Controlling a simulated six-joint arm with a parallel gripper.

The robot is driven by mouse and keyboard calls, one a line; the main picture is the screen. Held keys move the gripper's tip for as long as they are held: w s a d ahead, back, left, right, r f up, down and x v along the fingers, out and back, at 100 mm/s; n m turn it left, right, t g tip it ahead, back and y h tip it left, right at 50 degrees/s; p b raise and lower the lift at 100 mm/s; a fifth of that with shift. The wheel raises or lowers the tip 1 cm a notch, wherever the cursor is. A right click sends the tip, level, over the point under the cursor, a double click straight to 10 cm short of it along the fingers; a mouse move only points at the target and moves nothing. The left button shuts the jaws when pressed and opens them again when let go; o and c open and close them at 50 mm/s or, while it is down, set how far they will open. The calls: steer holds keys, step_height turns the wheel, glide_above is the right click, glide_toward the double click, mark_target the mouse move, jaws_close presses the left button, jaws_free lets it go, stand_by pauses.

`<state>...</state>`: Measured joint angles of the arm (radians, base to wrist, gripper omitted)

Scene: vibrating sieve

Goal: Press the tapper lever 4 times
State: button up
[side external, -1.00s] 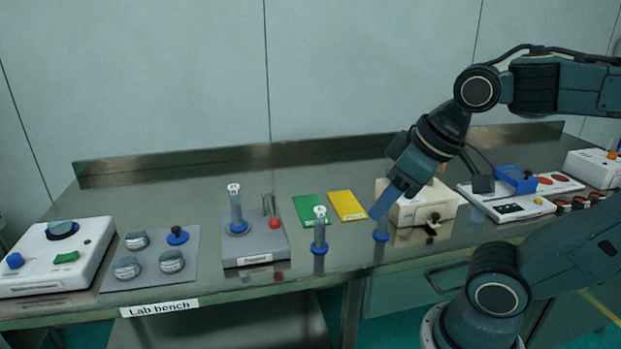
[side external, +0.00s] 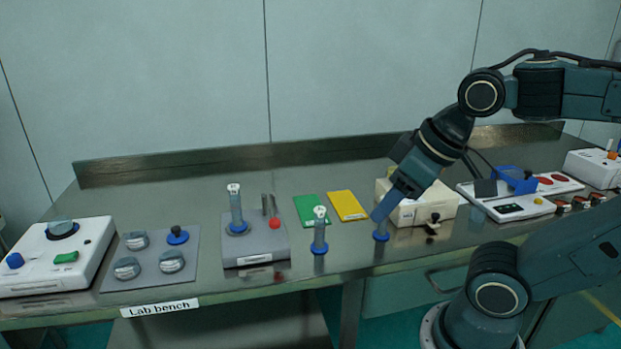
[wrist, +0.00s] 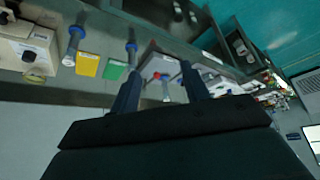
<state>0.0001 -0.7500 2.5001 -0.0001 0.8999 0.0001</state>
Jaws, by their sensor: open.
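The grey tapper (side external: 278,243) stands left of centre on the bench. A clear tube (side external: 237,208) with a white top stands upright on it in a blue ring. Beside the tube are thin metal rods and a lever with a red ball end (side external: 275,224). In the wrist view the red ball (wrist: 160,76) shows between the fingers, in the distance. My gripper (side external: 379,215) is open, well right of the tapper in the side view, and appears apart from it. Its finger partly hides a blue-footed tube (side external: 381,236); contact cannot be told.
Another blue-footed tube (side external: 319,232) stands between the tapper and my gripper. Green (side external: 310,209) and yellow (side external: 347,205) cards lie behind. A cream box (side external: 440,208) with a black knob is at right. A plate with several knobs (side external: 150,255) is left of the tapper.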

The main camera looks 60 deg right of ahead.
steer(key=shift+c, duration=0.5)
jaws_close()
stand_by(1.5)
